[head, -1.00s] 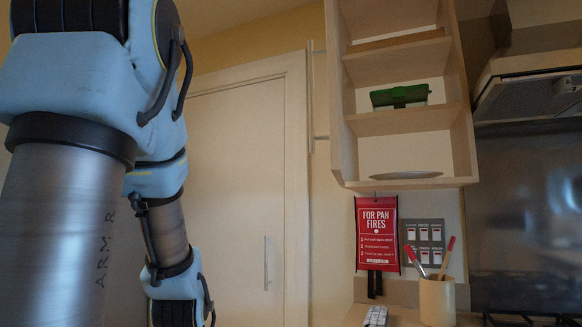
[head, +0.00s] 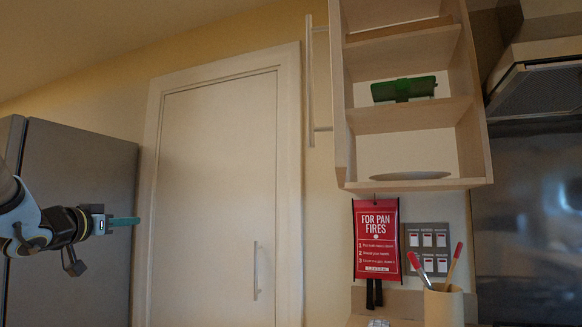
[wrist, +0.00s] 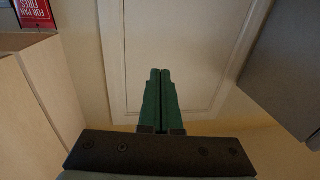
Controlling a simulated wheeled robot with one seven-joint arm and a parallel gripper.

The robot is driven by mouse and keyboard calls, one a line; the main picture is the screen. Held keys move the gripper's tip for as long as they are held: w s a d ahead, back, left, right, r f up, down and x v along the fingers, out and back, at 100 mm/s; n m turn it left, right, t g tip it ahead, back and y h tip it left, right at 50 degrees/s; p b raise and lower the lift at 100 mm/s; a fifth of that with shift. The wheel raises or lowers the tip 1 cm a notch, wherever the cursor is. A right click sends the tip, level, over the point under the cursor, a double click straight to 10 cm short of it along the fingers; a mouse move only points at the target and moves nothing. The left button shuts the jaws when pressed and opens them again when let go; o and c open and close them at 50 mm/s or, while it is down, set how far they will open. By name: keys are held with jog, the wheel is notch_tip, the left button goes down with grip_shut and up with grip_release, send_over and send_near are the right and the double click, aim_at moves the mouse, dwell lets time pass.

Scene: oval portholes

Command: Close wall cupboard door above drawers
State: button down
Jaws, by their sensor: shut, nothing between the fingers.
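The wall cupboard (head: 345,120) is at the upper right of the head view, with its shelves exposed. Its door seems swung out at the left side and seen almost edge-on, with a long pale bar handle (head: 310,85) standing off to the left. My gripper (head: 124,221) is at the left of the head view, well left of and lower than the cupboard, pointing right. Its green fingers are together and empty, as the wrist view (wrist: 160,75) also shows. The drawers cannot be made out in the head view; a pale wooden front (wrist: 35,110) is left in the wrist view.
A closed white door (head: 215,190) stands between my gripper and the cupboard. A grey fridge-like unit (head: 75,180) is behind my gripper. A red fire sign (head: 376,240), a utensil pot (head: 444,305) and a range hood (head: 540,85) are at right. A green object (head: 403,88) sits on a shelf.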

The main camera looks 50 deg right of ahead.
jog(key=s+d+r+m+g+h, duration=0.2)
jog(key=s+d+r+m+g, duration=0.25)
jog(key=s+g, duration=0.2)
jog(key=s+d+r+m+g+h, duration=0.2)
jog(key=s+d+r+m+g, duration=0.25)
jog(key=s+g, duration=0.2)
jog(key=s+a+r+m+g+y, duration=0.2)
jog(key=s+m+g+y, duration=0.8)
jog(key=s, duration=0.8)
jog(key=s+d+p, duration=0.2)
jog(key=s+d, duration=0.1)
jog(key=s, duration=0.3)
jog(key=s+d+g+y+p, duration=0.1)
jog(key=s+d+p, duration=0.1)
jog(key=s+d, duration=0.2)
jog(key=shift+s+f+n, duration=0.3)
jog(key=shift+s+n, duration=0.1)
jog(key=shift+s, duration=0.65)
jog(key=shift+s, duration=0.1)
